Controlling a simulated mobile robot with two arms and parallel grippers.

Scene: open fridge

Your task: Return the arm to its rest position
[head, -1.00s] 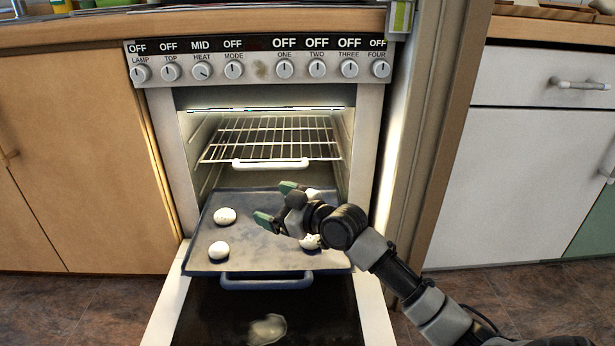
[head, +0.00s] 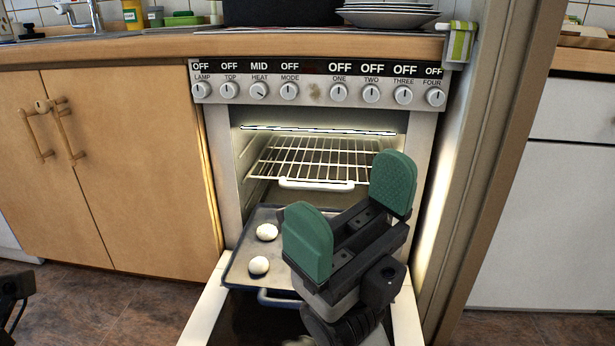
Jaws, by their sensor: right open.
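My right gripper (head: 350,212) is large in the head view, raised in front of the open oven. Its two green-padded fingers are spread wide, with nothing between them. It hides the right part of the baking tray (head: 240,272). Two white round pieces show on the tray's left side, a farther one (head: 267,232) and a nearer one (head: 258,266). The gripper appears closer to the camera than the tray.
The lit oven has a wire rack (head: 315,160) above the tray. Its door (head: 205,312) is folded down, partly hidden by my arm. Wooden cabinets (head: 140,180) stand left and a wall post (head: 500,150) right. Plates (head: 388,16) are on the counter. Floor shows at lower left.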

